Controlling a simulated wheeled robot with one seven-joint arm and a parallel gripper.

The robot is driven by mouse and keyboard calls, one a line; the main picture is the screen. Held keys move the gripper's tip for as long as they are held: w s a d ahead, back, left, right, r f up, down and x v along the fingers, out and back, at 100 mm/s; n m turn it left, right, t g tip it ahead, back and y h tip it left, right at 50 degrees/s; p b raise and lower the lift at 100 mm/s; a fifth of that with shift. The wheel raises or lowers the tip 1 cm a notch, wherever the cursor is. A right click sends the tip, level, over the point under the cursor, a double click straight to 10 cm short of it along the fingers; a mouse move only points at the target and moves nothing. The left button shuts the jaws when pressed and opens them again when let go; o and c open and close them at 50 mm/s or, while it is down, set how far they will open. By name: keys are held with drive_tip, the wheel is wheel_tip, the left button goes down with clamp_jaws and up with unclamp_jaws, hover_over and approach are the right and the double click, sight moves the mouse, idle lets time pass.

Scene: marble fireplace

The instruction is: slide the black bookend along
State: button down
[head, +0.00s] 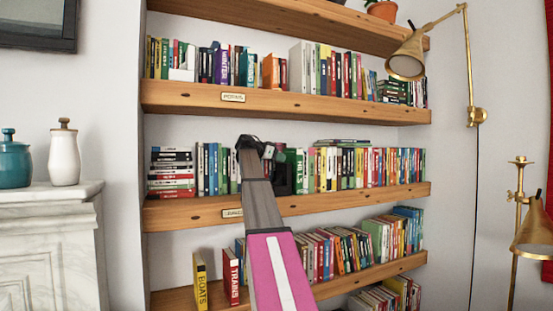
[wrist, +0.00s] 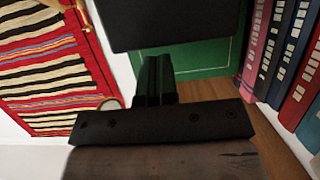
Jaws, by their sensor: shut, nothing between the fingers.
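The black bookend (head: 284,178) stands on the middle shelf, just right of my arm in the head view, partly hidden by it. A dark slab at the top of the wrist view looks like the bookend (wrist: 170,24), with a green book (wrist: 205,60) behind it. My gripper (head: 266,150) is at the middle shelf, beside the bookend, mostly hidden by my arm in the head view. In the wrist view its fingers (wrist: 155,66) are shut together and empty, their tips close to the slab's edge. I cannot tell whether they touch it.
Upright books (head: 330,168) fill the middle shelf right of the bookend; others (head: 213,168) stand to its left beside a flat stack (head: 171,172). The upper shelf (head: 330,106) overhangs this space. A brass lamp (head: 408,58) juts out at upper right.

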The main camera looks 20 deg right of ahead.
drive_tip(key=shift+s+a+f, duration=0.15)
drive_tip(key=shift+s+f, duration=0.05)
drive_tip(key=shift+f, duration=0.65)
drive_tip(key=shift+a+f, duration=0.1)
drive_tip(key=a, duration=2.2)
drive_tip(key=shift+a, duration=0.35)
drive_tip(key=r+v, duration=0.2)
drive_tip(key=v, duration=0.9)
drive_tip(key=shift+d, duration=0.3)
